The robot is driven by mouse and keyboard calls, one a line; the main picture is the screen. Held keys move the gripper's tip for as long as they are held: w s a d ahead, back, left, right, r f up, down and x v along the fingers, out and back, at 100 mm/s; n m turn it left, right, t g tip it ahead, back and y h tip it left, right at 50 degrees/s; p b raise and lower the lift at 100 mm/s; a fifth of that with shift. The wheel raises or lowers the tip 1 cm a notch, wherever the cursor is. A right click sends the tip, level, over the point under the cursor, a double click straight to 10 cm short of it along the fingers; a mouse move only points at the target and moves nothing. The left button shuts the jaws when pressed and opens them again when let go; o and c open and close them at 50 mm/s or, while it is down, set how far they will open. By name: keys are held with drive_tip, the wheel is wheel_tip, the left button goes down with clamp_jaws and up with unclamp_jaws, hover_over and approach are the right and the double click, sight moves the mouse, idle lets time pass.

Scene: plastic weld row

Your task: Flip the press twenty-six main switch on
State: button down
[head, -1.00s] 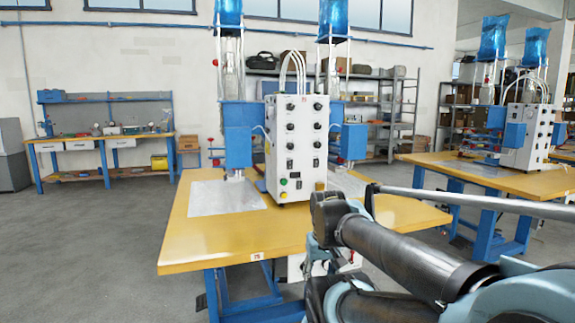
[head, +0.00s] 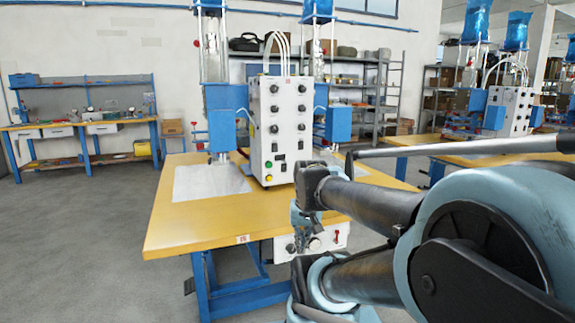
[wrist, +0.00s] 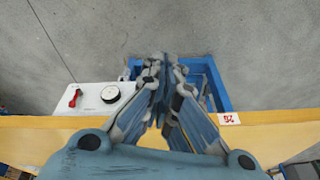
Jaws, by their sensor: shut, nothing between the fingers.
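A white switch box (head: 338,238) hangs under the front edge of the yellow press table, partly hidden by my arm. In the wrist view the box (wrist: 92,105) carries a red handle switch (wrist: 74,97) at left and a round black-rimmed dial (wrist: 110,94) beside it. A white tag (wrist: 229,119) with red digits that look like 26 is on the table edge; it also shows in the head view (head: 243,239). My gripper (wrist: 165,62) is shut and empty, pointing down in front of the table edge, right of the box. In the head view it overlaps the box.
The yellow table (head: 190,222) bears a white press control cabinet (head: 279,130) with knobs and buttons. Blue table legs (head: 230,285) stand below. Another press table (head: 410,140) is at right, a workbench (head: 85,125) at back left. Grey floor at left is clear.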

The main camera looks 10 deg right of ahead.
sight(284, 168)
drive_tip(key=w+d+r+m+t, duration=0.2)
drive_tip(key=w+r+m, duration=0.3)
drive_tip(key=w, duration=0.8)
drive_tip(key=w+d+r+m+t, duration=0.1)
drive_tip(key=w+d+r+m, duration=0.2)
drive_tip(key=w, duration=1.1)
drive_tip(key=w+d+r+m+t+y, duration=0.1)
drive_tip(key=w+r+m, duration=0.5)
drive_tip(key=w, duration=0.7)
drive_tip(key=shift+w+d+r+m+t, duration=0.15)
drive_tip(key=shift+d+r+m+t, duration=0.3)
drive_tip(key=shift+d+t, duration=0.55)
drive_tip(key=shift+w+d+f, duration=0.1)
drive_tip(key=shift+w+a+r+x, duration=0.1)
drive_tip(key=shift+w+r+x, duration=0.15)
drive_tip(key=shift+x, duration=1.9)
drive_tip(key=shift+w+a+r+x, duration=0.1)
drive_tip(key=shift+w+r+x, duration=0.15)
drive_tip(key=shift+x, duration=1.85)
drive_tip(key=shift+w+a+r+x, duration=0.1)
drive_tip(key=shift+w+r+x, duration=0.2)
drive_tip(key=shift+x, duration=1.85)
drive_tip(key=shift+a, duration=0.1)
